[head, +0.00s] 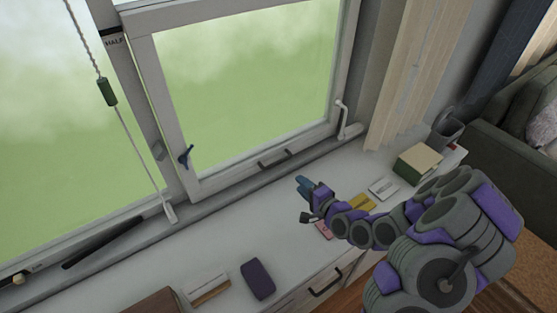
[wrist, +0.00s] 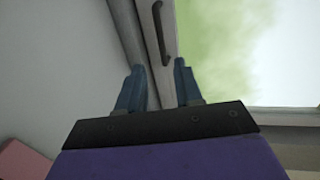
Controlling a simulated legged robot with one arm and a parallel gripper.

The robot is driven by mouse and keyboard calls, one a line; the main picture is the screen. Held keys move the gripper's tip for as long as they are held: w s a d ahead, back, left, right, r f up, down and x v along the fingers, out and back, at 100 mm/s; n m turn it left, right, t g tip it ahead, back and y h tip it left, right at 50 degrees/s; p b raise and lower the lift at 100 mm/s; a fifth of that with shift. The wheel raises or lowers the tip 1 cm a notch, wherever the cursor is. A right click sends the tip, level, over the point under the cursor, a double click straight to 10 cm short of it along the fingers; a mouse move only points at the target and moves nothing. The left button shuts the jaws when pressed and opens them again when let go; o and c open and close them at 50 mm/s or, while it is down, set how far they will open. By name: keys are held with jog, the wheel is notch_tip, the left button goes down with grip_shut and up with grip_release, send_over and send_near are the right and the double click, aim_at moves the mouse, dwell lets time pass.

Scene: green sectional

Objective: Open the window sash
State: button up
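The window sash (head: 196,190) has a pale frame and stands upright above a white counter; no clear gap shows around it. A dark bar handle (head: 274,158) is on its bottom rail. The handle also shows in the wrist view (wrist: 160,32), beyond the fingertips. My gripper (head: 303,183) is below and right of the handle, over the counter and apart from the sash. In the wrist view, its two blue fingers (wrist: 158,75) are spread, with nothing between them.
A cord with a green toggle (head: 107,92) hangs left of the sash. Blinds (head: 415,75) hang at the right.

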jog(key=w, duration=0.1)
jog(key=b, duration=0.1)
send_near(278, 163)
jog(key=x, duration=0.5)
jog(key=shift+w+a+f, duration=0.1)
jog(key=shift+a+f, duration=0.1)
jog(key=shift+f, duration=0.1)
jog(key=w, duration=0.2)
jog(key=w+a, duration=0.1)
jog(key=shift+w+f+b, duration=0.25)
jog(key=shift+f+b, duration=0.15)
jog(key=shift+w+a+f, duration=0.1)
jog(key=shift+w+a, duration=0.3)
jog(key=shift+a, duration=0.05)
jog(key=shift+w+a, duration=0.15)
jog(key=shift+a, duration=0.25)
jog(key=shift+d, duration=0.25)
jog(key=shift+c, duration=1.2)
grip_shut()
